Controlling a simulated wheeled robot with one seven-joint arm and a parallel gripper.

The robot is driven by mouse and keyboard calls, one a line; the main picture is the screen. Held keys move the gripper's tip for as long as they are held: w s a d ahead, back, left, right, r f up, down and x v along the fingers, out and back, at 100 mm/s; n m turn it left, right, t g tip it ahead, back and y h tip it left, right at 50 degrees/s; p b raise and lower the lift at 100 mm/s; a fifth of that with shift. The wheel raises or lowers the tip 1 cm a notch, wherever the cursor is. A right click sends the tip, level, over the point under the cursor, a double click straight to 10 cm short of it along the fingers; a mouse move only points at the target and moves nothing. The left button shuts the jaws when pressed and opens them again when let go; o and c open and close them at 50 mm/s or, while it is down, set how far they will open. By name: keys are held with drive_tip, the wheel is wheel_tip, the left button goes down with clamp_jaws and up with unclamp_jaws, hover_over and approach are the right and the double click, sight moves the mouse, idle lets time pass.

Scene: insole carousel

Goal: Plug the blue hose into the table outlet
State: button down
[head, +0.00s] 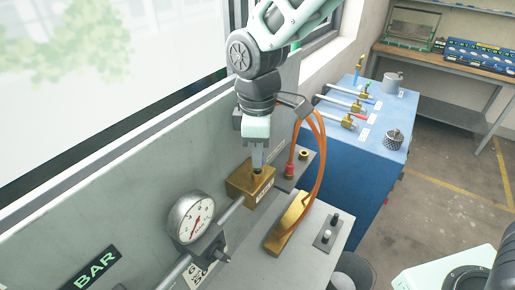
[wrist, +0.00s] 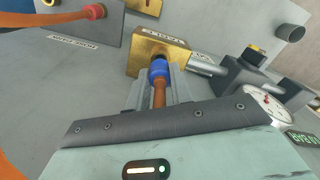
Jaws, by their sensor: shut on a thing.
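My gripper (head: 258,158) points down just over the brass table outlet block (head: 242,184). In the wrist view its two fingers are closed around the blue hose end (wrist: 159,69), which has an orange-brown hose behind it. The blue end is at the opening of the labelled brass block (wrist: 148,47) and seems to touch it; I cannot tell how deep it sits. In the head view the fingers hide the blue end, and a dark hole shows below them. The orange hose (head: 321,165) loops to the right of my gripper.
A red hose end (head: 290,169) stands in a grey plate beside the block; it also shows in the wrist view (wrist: 95,11). A pressure gauge (head: 191,218) and pipe are to the left. A slanted brass piece (head: 290,222) and small switch plate (head: 327,232) lie in front. A blue cabinet (head: 345,150) stands behind.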

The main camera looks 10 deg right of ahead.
drive_tip(key=shift+f+b, duration=0.65)
drive_tip(key=shift+f, duration=0.45)
drive_tip(key=c, duration=1.1)
unclamp_jaws()
drive_tip(key=shift+c, duration=0.2)
drive_tip(key=shift+r, duration=0.1)
wheel_tip(320, 180, up, 17)
drive_tip(key=b, duration=0.4)
drive_tip(key=shift+r, duration=0.15)
